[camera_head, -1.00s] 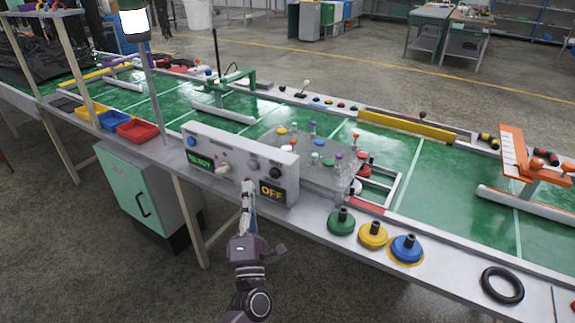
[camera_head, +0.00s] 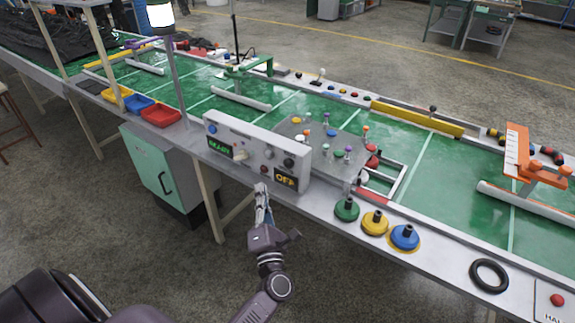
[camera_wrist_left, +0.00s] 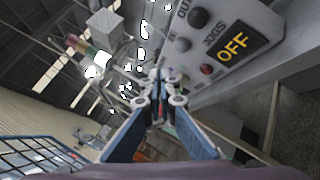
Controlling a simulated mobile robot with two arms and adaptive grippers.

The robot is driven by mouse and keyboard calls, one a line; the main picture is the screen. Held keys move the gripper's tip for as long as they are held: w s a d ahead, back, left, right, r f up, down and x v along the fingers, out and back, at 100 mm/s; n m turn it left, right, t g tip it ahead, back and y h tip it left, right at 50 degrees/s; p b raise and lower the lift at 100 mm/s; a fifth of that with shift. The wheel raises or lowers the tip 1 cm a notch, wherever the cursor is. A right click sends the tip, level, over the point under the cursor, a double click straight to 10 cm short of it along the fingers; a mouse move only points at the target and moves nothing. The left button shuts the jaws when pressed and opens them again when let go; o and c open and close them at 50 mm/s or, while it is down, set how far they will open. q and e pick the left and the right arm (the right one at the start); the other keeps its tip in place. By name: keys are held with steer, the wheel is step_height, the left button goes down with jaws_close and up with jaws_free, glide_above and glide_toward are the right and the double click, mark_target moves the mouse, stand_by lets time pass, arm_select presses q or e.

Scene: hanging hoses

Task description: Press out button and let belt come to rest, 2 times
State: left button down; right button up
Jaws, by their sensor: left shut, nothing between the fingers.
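The grey control box (camera_head: 237,139) stands on the near edge of the green belt (camera_head: 440,180). It carries a green READY display (camera_head: 219,149), an amber OFF display (camera_head: 285,179), a pale switch and several knobs. In the left wrist view a dark round button (camera_wrist_left: 198,18) sits beside the lettering OUT, with a red button (camera_wrist_left: 206,69) and the OFF display (camera_wrist_left: 233,46) nearby. My left gripper (camera_head: 262,190) is shut and empty, just in front of the box's lower edge. It looks apart from the buttons. My right gripper is out of view.
Green, yellow and blue knobbed discs (camera_head: 375,223) and a black ring (camera_head: 489,275) lie on the near rail to the right. Yellow, blue and red bins (camera_head: 160,116) sit to the left. Floor in front is free.

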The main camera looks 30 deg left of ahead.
mark_target(288, 164)
arm_select(q)
steer(key=shift+w, duration=0.1)
steer(key=w+b, duration=0.3)
steer(key=w, duration=0.5)
steer(key=shift+w+d, duration=0.3)
steer(key=shift+d, duration=0.1)
steer(key=shift+w+b, duration=0.1)
steer(key=shift+b, duration=0.25)
stand_by(0.8)
steer(key=shift+w, duration=0.35)
